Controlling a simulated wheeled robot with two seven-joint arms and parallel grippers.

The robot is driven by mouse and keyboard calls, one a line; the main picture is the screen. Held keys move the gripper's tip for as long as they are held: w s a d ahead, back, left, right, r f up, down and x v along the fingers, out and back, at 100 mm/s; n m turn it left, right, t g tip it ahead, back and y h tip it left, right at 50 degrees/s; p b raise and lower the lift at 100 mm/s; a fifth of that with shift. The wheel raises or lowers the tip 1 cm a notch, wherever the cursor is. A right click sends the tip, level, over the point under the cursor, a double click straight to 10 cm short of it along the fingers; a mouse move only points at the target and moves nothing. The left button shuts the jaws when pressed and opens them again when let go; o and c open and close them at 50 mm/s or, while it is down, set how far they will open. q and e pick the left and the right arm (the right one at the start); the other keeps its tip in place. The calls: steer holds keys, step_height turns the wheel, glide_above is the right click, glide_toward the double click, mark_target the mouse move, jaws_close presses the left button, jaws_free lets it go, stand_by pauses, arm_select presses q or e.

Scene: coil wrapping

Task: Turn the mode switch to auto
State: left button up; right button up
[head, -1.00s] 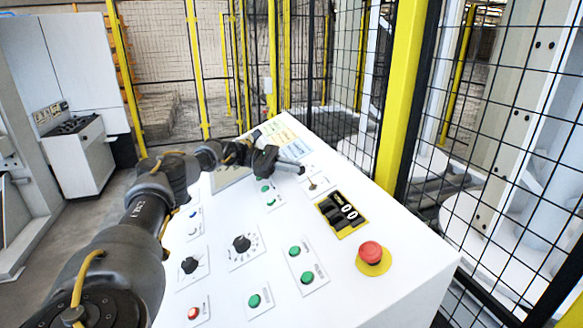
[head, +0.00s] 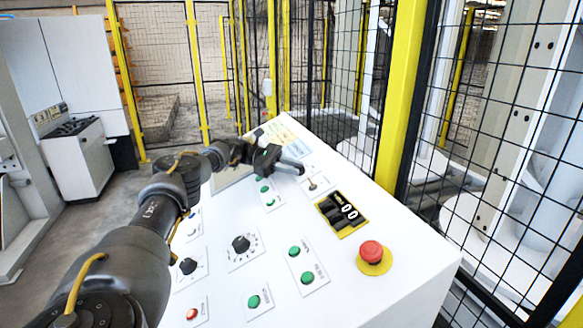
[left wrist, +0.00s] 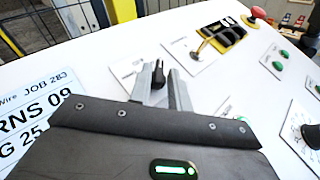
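A white sloping control panel (head: 345,283) carries the switches. My left gripper (head: 298,168) is over its far part. In the left wrist view its two grey fingers (left wrist: 167,90) are apart, low over the panel. A small black switch knob (left wrist: 158,72) stands by the fingertips, nearer the left finger; I cannot tell whether they touch. In the head view the gripper hides this knob. Its label is too small to read, so I cannot tell its setting. A brass key-like switch (head: 313,184) is just beyond the fingertips, also visible in the left wrist view (left wrist: 203,47).
A black switch block on yellow (head: 342,214) and a red emergency button (head: 371,251) are to the right. Green buttons (head: 294,251) and a black dial (head: 240,244) are nearer. A yellow-posted mesh fence (head: 405,90) stands beyond the panel's right edge.

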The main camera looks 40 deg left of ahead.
arm_select(q)
steer(key=shift+o, duration=1)
steer(key=shift+r, duration=0.1)
steer(key=shift+r, duration=0.1)
steer(key=r+b, duration=0.1)
steer(key=r, duration=0.2)
steer(key=shift+s+r, duration=0.15)
steer(key=shift+s, duration=0.05)
steer(key=s+d+r+b, duration=0.3)
steer(key=s+d+r, duration=0.6)
steer(key=s, duration=0.1)
steer(key=shift+d+r+b, duration=0.15)
steer(key=shift+r+b, duration=0.1)
steer(key=shift+b, duration=0.05)
